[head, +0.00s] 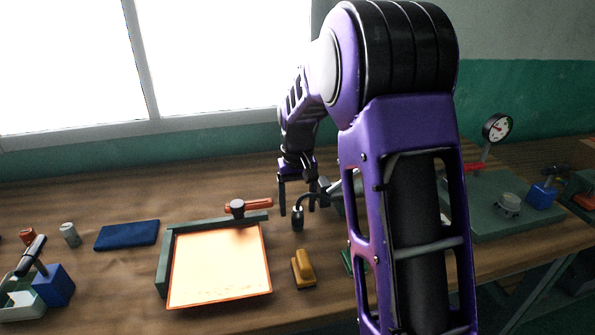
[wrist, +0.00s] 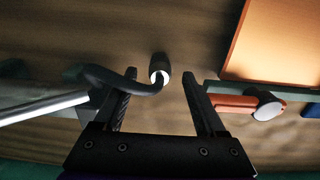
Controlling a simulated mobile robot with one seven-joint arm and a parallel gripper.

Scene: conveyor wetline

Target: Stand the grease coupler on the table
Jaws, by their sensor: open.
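The grease coupler appears to be the short dark cylinder (head: 298,219) at the end of a curved black hose, standing roughly upright on or just above the wooden table (head: 212,203); I cannot tell whether it touches. The wrist view shows the same coupler (wrist: 161,64) with a bright ring, just beyond the fingertips and in line with the gap between them. The black hose (wrist: 107,76) curves past the left finger to a metal tube. My gripper (head: 297,212) is open around the coupler's area, its fingers apart; it also shows in the wrist view (wrist: 159,88).
An orange-rimmed tray (head: 220,266) with a green frame and red-handled clamp (head: 250,206) lies left of my gripper. A yellow block (head: 303,269) sits in front. A blue pad (head: 127,235) lies further left. A green plate with a dial gauge (head: 497,128) is at right.

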